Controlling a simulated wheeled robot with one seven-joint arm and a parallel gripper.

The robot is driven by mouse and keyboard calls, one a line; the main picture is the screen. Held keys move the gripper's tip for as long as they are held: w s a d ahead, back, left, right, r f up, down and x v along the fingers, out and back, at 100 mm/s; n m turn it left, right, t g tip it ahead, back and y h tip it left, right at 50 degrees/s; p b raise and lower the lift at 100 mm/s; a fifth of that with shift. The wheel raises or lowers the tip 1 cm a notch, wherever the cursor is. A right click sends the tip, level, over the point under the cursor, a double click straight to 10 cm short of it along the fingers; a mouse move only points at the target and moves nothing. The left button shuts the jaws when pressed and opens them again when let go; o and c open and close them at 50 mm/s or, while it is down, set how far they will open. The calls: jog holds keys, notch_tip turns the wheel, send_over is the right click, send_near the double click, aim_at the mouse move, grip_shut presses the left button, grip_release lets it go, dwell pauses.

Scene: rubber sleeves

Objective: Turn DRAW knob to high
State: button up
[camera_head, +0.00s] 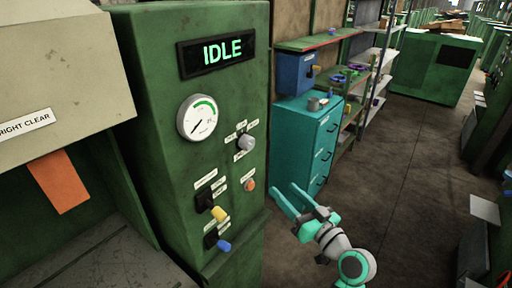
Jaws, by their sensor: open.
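The green control cabinet (160,120) fills the left middle of the head view. A round grey knob (246,142) sits on its front, with small white labels around it. It looks like the DRAW knob, but the labels are too small to read surely, so its setting is unclear. My gripper (284,189) is open and empty, to the right of the cabinet front and lower than the grey knob. It appears apart from the panel.
A teal drawer cabinet (308,140) stands behind my gripper. Open floor (420,190) lies to the right.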

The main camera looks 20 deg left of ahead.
aim_at(251, 145)
notch_tip(251, 145, up, 14)
jog(key=s+f+n+g+y, duration=0.1)
jog(key=s+n+g+y, duration=0.15)
jog(key=n+g, duration=0.4)
jog(key=shift+n+t, duration=0.35)
jog(key=shift+n, duration=0.1)
jog(key=x, duration=1)
jog(key=shift+w+a+r, duration=0.1)
jog(key=shift+w+r, duration=0.1)
jog(key=shift+r, duration=0.15)
jog(key=shift+s+a, duration=0.1)
jog(key=shift+a, duration=0.4)
jog(key=shift+d, duration=0.15)
jog(key=c, duration=1)
